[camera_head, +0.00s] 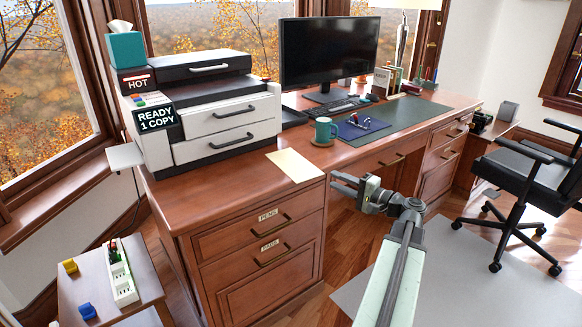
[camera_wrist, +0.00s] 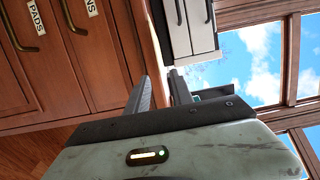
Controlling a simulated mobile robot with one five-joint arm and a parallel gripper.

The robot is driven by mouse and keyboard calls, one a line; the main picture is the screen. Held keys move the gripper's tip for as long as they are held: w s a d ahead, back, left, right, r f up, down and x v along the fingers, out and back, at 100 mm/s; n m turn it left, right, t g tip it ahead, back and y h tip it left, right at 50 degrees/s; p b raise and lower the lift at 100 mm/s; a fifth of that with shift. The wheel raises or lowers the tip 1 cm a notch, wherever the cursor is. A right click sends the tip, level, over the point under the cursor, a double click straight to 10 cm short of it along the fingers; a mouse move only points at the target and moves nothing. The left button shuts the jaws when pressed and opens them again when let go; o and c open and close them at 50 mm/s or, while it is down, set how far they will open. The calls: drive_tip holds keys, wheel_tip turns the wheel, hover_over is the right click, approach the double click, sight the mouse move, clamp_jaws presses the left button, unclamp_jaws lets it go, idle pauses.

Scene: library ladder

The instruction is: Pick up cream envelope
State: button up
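The cream envelope (camera_head: 295,165) lies flat on the wooden desk top, at the desk's front edge, right of the printer and left of the teal mug. It sits above the drawers labelled PENS and PADS. My gripper (camera_head: 334,181) is in front of the desk, a little right of the envelope and apart from it. In the wrist view my gripper (camera_wrist: 161,76) shows two dark fingers with a gap between them and nothing held.
The printer (camera_head: 205,108) stands left of the envelope. The teal mug (camera_head: 323,130) on a coaster and a blue mat with glasses (camera_head: 359,122) are close on the right. The drawer front (camera_head: 267,235) is below. An office chair (camera_head: 525,175) stands at right.

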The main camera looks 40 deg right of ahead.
drive_tip(key=w, duration=0.4)
drive_tip(key=w+a, duration=0.1)
drive_tip(key=shift+w, duration=0.4)
clamp_jaws()
